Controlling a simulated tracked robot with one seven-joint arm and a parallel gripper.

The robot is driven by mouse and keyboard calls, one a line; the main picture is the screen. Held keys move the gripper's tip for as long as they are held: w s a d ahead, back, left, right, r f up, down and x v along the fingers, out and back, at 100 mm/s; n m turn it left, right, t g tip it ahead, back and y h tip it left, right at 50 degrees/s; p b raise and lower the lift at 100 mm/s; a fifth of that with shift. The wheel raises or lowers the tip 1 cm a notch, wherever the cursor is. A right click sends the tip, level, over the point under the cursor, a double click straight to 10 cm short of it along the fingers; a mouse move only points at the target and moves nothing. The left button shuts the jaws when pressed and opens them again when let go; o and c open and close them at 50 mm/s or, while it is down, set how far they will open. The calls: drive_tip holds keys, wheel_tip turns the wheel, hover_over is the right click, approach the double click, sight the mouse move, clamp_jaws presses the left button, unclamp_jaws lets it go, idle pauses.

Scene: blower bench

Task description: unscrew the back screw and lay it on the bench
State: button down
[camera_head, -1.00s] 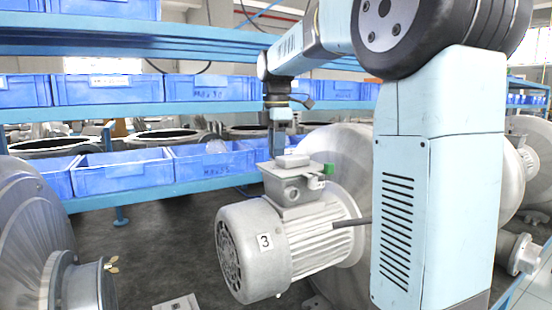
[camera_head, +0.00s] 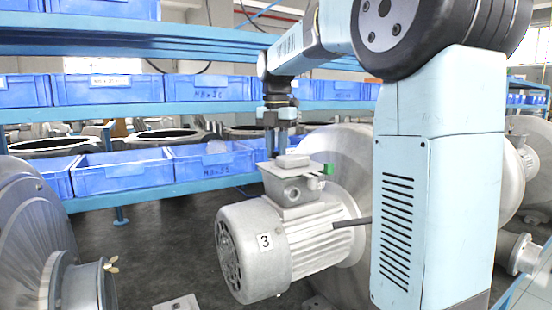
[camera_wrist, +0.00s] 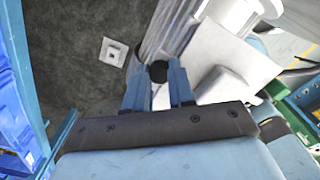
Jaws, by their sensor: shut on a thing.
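The motor marked 3 (camera_head: 290,240) has a light grey terminal box (camera_head: 290,186) on top with a small raised block (camera_head: 293,161) on it. My gripper (camera_head: 273,153) points down at the far left edge of this box. In the wrist view a dark round screw head (camera_wrist: 158,71) shows between the tips of my gripper (camera_wrist: 157,80), which is shut on it. The screw's shank is hidden, so I cannot tell whether it is still in its hole. No separate bench top is clear.
A green part (camera_head: 328,169) sits at the box's right edge. A blue rack (camera_head: 150,192) with blue bins (camera_head: 122,171) stands behind. Large grey blower housings flank the motor. A pale square plate (camera_head: 178,303) lies on the dark floor (camera_head: 160,240).

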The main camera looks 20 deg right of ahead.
drive_tip(key=c, duration=1.2)
unclamp_jaws()
drive_tip(key=shift+c, duration=0.2)
drive_tip(key=m, duration=0.5)
drive_tip(key=shift+m, duration=0.4)
drive_tip(key=m, duration=0.5)
drive_tip(key=shift+m, duration=0.4)
drive_tip(key=m, duration=0.6)
drive_tip(key=shift+m, duration=0.4)
drive_tip(key=m, duration=0.7)
